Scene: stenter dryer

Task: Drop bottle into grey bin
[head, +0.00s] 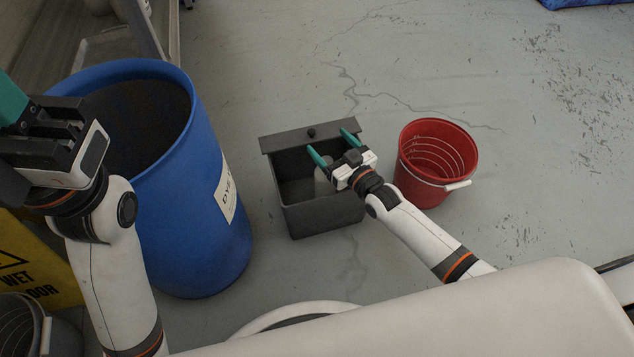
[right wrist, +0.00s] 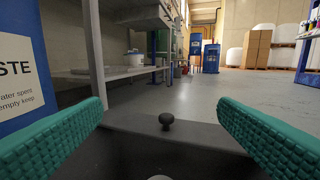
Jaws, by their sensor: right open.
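The grey bin (head: 325,218) stands on the floor between the blue drum and the red bucket. Its flat back lid or flap with a dark knob shows behind the opening, and the knob is also in the right wrist view (right wrist: 167,121). My right gripper (head: 331,144) is open over the bin, its teal fingers apart with nothing between them. A pale object, likely the bottle (head: 322,182), shows inside the bin below the gripper, partly hidden by it. A whitish round edge shows at the bottom of the right wrist view. My left gripper (head: 14,100) is at the left edge, its fingertips cut off.
A large blue drum (head: 205,220) with a white label stands left of the bin. A red bucket (head: 412,180) with a white handle stands close on the right. A yellow wet-floor sign (head: 35,265) is at lower left. Open floor lies behind and right.

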